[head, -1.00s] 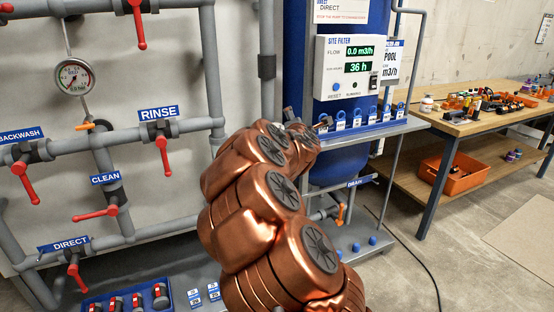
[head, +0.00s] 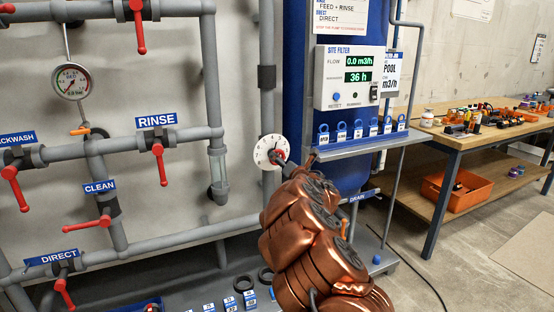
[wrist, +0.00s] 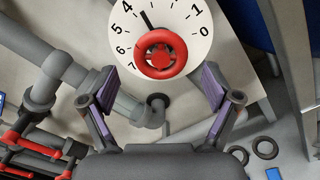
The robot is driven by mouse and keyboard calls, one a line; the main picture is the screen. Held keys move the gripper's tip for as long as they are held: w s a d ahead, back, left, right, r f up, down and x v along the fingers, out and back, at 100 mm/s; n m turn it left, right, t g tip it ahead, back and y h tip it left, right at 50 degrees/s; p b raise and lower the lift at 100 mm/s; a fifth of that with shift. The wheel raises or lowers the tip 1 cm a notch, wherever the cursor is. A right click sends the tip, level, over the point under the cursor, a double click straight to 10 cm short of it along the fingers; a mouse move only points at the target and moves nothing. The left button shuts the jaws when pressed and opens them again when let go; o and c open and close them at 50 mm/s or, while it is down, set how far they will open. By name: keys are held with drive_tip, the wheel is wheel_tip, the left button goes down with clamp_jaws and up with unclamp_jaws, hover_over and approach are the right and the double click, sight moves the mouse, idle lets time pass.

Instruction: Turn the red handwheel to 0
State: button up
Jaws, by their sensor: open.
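The red handwheel (wrist: 160,55) sits in front of a round white dial (wrist: 196,45) in the wrist view. Its black pointer (wrist: 150,20) points up and left, close to the 4. The 0 is at the dial's right side. My gripper (wrist: 158,80) is open and empty, one finger to each side below the wheel, apart from it. In the head view the dial (head: 264,149) is on the pipework, with part of the red wheel (head: 279,154) showing. My copper arm reaches up to it and hides most of the gripper there.
Grey pipes (head: 172,139) with red lever valves (head: 160,163) run left of the dial. A blue tank (head: 310,70) with a filter panel (head: 350,78) and a shelf of blue tags (head: 357,133) stands close right. Black rings (wrist: 264,144) lie below. A workbench (head: 470,137) stands far right.

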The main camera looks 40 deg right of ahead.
drive_tip(key=shift+x, duration=2.4)
drive_tip(key=c, duration=1.1)
